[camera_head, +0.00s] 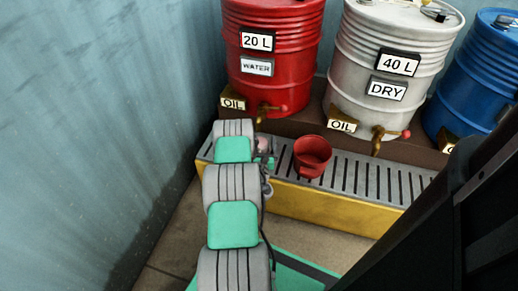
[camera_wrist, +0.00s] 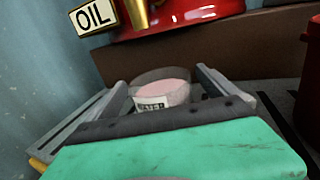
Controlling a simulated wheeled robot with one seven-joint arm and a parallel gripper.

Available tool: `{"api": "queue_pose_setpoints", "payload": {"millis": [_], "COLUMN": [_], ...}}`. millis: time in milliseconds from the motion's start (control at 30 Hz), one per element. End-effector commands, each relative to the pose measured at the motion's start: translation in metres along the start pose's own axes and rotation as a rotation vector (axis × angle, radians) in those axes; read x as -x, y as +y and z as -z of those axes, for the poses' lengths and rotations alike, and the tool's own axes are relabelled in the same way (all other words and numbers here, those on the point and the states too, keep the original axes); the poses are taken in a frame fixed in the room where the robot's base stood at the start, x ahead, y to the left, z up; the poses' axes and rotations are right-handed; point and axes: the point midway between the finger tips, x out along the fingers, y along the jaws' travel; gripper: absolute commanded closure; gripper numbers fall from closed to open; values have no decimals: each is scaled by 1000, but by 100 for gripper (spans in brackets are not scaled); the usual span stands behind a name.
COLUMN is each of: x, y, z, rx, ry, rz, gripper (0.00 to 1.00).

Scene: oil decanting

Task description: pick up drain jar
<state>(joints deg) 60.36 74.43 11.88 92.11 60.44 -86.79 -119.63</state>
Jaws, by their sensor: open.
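A small clear jar (camera_wrist: 160,88) with pinkish contents and a white label, partly readable as "WATER", stands below the red drum's tap in the wrist view. In the head view only a bit of the jar (camera_head: 264,145) shows beside my arm. My gripper (camera_wrist: 165,85) is open, with one finger on each side of the jar. I cannot tell whether the fingers touch it. The jar's lower part is hidden behind the gripper body. In the head view my gripper (camera_head: 264,160) is mostly hidden by my arm.
A red cup (camera_head: 312,157) stands on the yellow-sided grated tray (camera_head: 375,180), right of my gripper. Behind are a red drum (camera_head: 270,90), a white drum (camera_head: 360,45) and a blue drum (camera_head: 480,80) with brass taps. A blue wall (camera_head: 100,120) is close on the left.

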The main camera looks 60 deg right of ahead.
Motion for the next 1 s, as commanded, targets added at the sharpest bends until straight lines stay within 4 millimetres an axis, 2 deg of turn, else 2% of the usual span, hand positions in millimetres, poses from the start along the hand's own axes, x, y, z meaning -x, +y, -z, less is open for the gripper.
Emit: {"api": "queue_pose_setpoints", "payload": {"millis": [167,1000], "x": [0,0], "y": [0,0], "z": [0,0], "rx": [0,0], "ry": [0,0], "rz": [0,0], "gripper": [4,72]}}
